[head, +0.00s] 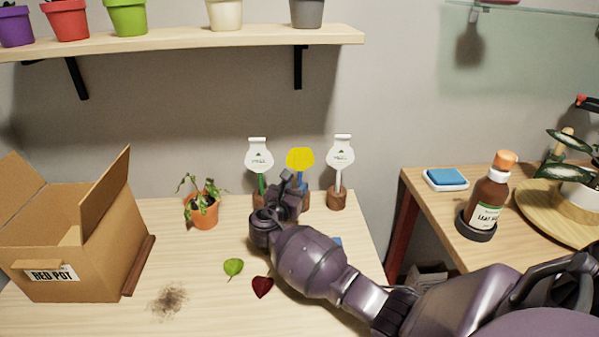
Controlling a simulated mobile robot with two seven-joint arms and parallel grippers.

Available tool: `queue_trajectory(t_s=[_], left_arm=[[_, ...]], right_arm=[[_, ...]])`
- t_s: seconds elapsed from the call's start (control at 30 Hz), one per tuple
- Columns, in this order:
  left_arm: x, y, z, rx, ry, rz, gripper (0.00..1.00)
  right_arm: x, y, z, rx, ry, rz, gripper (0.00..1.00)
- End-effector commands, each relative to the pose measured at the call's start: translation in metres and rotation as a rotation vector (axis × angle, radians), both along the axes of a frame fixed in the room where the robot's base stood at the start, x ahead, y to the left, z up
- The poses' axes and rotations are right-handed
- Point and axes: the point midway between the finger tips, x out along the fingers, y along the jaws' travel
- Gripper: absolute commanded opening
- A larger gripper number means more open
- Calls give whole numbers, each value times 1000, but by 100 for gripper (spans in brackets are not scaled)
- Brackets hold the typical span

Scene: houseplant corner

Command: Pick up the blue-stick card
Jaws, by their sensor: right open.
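The blue-stick card (300,159) has a round yellow head on a blue stick and stands upright at the back of the table. A brown wooden holder shows partly at its foot. My right gripper (291,183) is open, right at the blue stick below the yellow head, and hides part of the stick and holder. I cannot tell whether the stick is between the fingers. A white card on a green stick (262,184) stands to the left, and a white card on a pale stick (338,182) to the right, each in a wooden holder. My left gripper is not in view.
A cardboard box (85,265) stands at left, and a drooping plant in an orange pot (203,214) nearer the middle. A green leaf (233,267), a red leaf (262,287) and a soil patch (168,300) lie in front. A shelf (190,41) hangs above.

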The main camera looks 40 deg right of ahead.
Motion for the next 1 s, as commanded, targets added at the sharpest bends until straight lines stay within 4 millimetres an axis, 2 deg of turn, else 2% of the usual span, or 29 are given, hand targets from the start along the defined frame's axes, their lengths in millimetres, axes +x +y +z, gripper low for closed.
queue_trajectory(t_s=[0.3, 0.57, 0.67, 0.83, 0.87, 1.0], left_arm=[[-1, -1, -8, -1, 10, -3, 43], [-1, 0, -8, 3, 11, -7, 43], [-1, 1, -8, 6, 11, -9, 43], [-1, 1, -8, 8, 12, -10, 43], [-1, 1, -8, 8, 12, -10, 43], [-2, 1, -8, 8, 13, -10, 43]], right_arm=[[23, -33, -1, -1, 4, -2, 41], [26, -37, 2, 0, 1, 0, 41], [26, -37, 2, 0, 1, 0, 29], [25, -37, 2, 0, 1, 0, 3], [25, -37, 2, 0, 1, 0, 0], [25, -37, 2, 0, 1, 0, 0]])
